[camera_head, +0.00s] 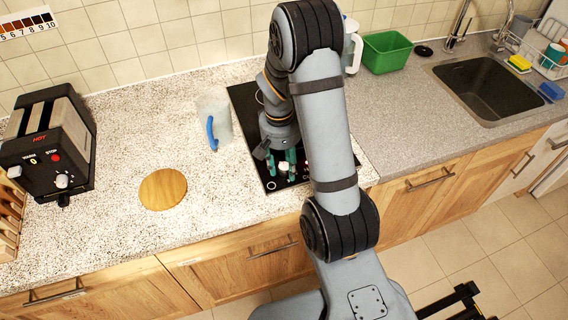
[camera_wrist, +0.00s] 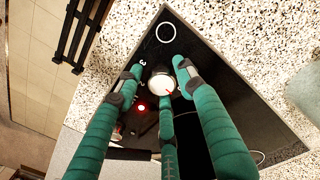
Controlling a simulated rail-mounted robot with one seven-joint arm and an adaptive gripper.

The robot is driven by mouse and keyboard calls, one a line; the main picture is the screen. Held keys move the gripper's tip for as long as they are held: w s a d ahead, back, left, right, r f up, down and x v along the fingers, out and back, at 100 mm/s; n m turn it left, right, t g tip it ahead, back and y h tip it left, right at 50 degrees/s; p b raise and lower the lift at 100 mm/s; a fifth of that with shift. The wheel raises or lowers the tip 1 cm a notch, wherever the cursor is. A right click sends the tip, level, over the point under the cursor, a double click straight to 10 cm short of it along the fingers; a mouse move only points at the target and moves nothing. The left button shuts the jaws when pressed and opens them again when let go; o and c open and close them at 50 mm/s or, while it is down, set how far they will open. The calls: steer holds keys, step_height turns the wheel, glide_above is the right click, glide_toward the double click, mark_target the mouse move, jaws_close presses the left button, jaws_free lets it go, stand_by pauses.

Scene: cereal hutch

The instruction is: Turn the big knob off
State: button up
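A white round knob (camera_wrist: 161,84) with a red pointer line sits near the corner of a black cooktop (camera_head: 243,100), with printed numerals beside it. A red light (camera_wrist: 141,106) glows next to the knob. My gripper (camera_head: 281,160) is over this corner, with its green fingers pointing down around the knob. In the wrist view my gripper (camera_wrist: 160,72) has its fingers spread; a gap shows between the left finger and the knob. The right finger is close to the knob; contact is not clear. The middle finger hides part of the knob's near side.
A clear jug (camera_head: 214,118) with a blue handle stands left of the cooktop. A round wooden board (camera_head: 163,189) and a black toaster (camera_head: 48,140) with its own white knob are further left. A green bin (camera_head: 386,52) and the sink (camera_head: 486,86) are right.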

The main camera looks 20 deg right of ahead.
mark_target(282, 167)
steer(key=shift+o, duration=1.2)
steer(key=shift+w, duration=0.1)
steer(key=shift+w+r, duration=0.1)
steer(key=shift+r, duration=0.15)
step_height(282, 167, up, 12)
steer(key=shift+a+f, duration=0.2)
steer(key=shift+a, duration=0.1)
steer(key=f, duration=1.2)
steer(key=shift+d, duration=0.35)
